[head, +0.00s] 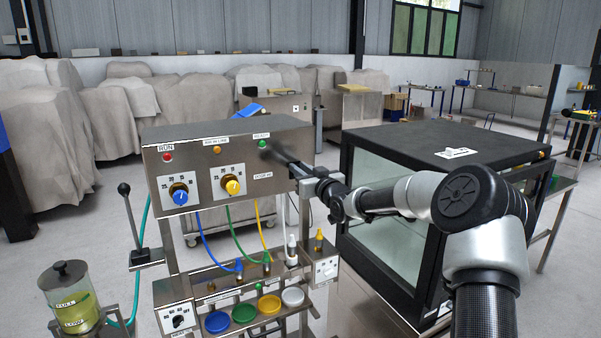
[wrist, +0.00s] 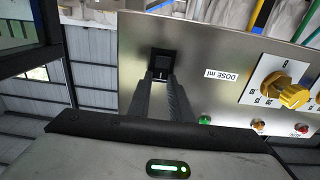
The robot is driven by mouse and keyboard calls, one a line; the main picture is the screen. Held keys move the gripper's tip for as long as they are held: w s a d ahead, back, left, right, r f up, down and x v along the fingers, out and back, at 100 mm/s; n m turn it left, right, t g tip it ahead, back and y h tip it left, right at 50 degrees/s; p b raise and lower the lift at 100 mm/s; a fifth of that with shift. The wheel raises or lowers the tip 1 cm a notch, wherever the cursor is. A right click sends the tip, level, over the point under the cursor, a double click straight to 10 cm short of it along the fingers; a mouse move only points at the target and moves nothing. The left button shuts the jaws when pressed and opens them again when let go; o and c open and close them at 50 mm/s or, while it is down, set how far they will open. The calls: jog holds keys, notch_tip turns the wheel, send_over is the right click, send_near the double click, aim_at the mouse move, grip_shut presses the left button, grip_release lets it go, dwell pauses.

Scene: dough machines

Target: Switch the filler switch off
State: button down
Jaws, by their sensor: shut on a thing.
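A steel control panel (head: 205,152) stands at the centre of the head view. In the wrist view, the panel face (wrist: 215,45) appears upside down with a black switch (wrist: 160,55) near its end, beside a "DOSE ml" label. My gripper (wrist: 160,76) reaches to this switch, its two dark fingers close together at the switch's lower edge and shut on it. In the head view my gripper (head: 268,153) is at the panel's right part and hides the switch. The switch's on or off position cannot be told.
The panel carries a blue knob (head: 180,194), a yellow knob (head: 232,186) and a green lamp (head: 262,144). A large black-framed glass cabinet (head: 390,215) stands close on the right. A lever (head: 125,190) rises at the left.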

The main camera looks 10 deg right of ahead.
jog(key=f+t+b, duration=0.1)
jog(key=b, duration=0.4)
jog(key=shift+s+t+y+b, duration=0.15)
jog(key=shift+t+y+b, duration=0.15)
jog(key=shift+t+b, duration=0.1)
jog(key=shift+r, duration=0.15)
jog(key=c, duration=1.6)
grip_release()
